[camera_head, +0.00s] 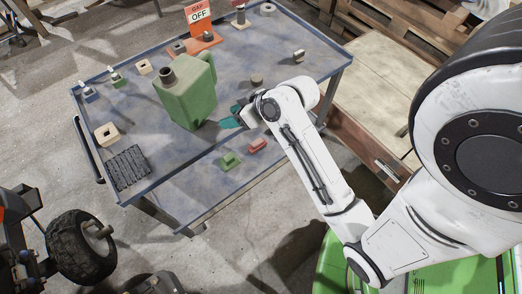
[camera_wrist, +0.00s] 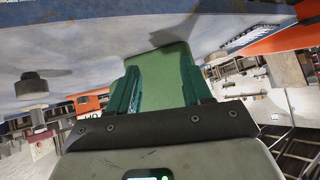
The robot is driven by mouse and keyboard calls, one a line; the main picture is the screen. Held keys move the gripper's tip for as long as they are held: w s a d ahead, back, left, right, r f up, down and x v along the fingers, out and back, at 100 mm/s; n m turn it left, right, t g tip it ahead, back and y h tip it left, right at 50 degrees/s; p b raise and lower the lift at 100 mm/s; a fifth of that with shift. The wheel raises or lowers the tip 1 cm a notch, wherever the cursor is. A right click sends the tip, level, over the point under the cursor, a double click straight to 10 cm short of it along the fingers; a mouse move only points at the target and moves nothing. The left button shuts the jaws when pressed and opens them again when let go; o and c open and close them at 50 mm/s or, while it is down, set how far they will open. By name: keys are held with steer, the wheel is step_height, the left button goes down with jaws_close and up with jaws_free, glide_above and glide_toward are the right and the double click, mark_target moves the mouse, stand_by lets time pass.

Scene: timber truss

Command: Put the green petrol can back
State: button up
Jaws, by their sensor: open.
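The green petrol can (camera_head: 186,100) stands upright on the blue-grey workbench top (camera_head: 235,60), with a dark open spout and a handle at its top. In the head view my gripper (camera_head: 230,122), with teal fingers, is low at the can's right side. In the wrist view the green can (camera_wrist: 158,68) shows between and beyond the two teal fingers of my gripper (camera_wrist: 160,84). The fingers are open and apart. I cannot tell whether either one touches the can. The can's far side is hidden.
A black ribbed pad (camera_head: 127,168) lies at the left. An orange OFF sign (camera_head: 199,20) stands at the back. A wooden-topped cabinet (camera_head: 370,75) adjoins the bench at right.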

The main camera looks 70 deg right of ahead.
steer(key=s+a+f+n+g, duration=0.1)
steer(key=s+a+f+g, duration=0.7)
steer(key=s+a, duration=0.4)
steer(key=shift+a+n+g, duration=0.3)
steer(key=shift+n+g, duration=0.1)
